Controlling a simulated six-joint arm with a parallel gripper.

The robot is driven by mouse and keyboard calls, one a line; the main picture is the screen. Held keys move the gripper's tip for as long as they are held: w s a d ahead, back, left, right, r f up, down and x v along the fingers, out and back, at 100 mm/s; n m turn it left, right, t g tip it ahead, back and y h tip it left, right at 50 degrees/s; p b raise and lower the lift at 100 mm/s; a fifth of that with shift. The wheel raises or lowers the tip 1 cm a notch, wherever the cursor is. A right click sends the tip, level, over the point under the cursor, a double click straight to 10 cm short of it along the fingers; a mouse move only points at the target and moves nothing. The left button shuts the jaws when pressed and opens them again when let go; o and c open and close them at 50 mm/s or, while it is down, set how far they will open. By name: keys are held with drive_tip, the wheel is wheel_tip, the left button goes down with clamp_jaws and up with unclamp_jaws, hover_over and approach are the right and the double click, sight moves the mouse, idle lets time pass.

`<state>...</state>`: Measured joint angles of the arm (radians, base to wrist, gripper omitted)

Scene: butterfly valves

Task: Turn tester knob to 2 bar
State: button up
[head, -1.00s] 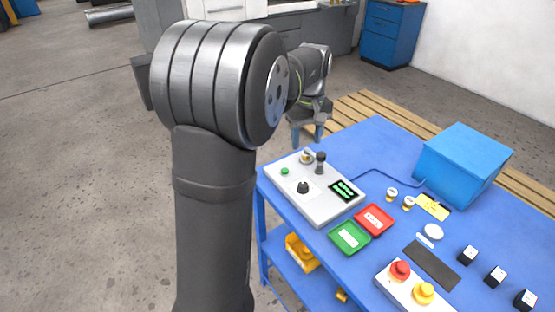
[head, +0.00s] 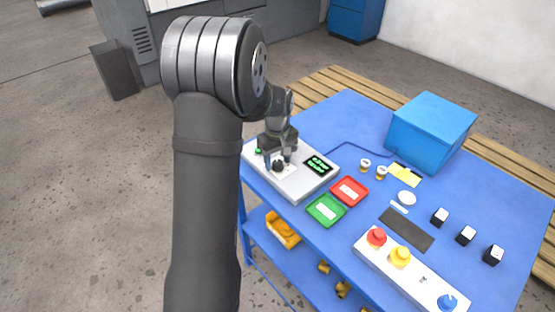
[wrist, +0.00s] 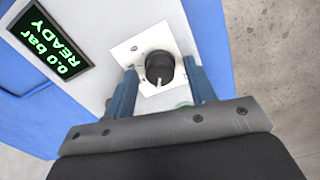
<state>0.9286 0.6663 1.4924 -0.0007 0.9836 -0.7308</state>
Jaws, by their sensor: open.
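The tester (head: 297,186) is a light grey box on the blue table. Its black knob (wrist: 160,68) sits on a white square plate, with a white pointer mark facing the gripper side in the wrist view. The tester display (wrist: 52,38) reads "0.0 bar READY" in green. My gripper (head: 278,164) is over the knob. In the wrist view its two blue fingers (wrist: 163,92) are open, one on each side of the knob, with visible gaps. Whether the fingertips reach down to knob height is hard to tell.
A green tray (head: 326,211) and a red tray (head: 349,191) lie beside the tester. A blue box (head: 431,130) stands at the back. A control panel with red, yellow and blue buttons (head: 411,272) is at the front right. Small black blocks (head: 466,236) stand at the right.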

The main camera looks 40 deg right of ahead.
drive_tip(key=shift+f, duration=0.1)
drive_tip(key=c, duration=1)
drive_tip(key=shift+o, duration=0.2)
drive_tip(key=shift+m, duration=0.5)
drive_tip(key=m, duration=0.2)
drive_tip(key=shift+m, duration=2.4)
drive_tip(key=o, duration=1)
drive_tip(key=shift+c, duration=0.2)
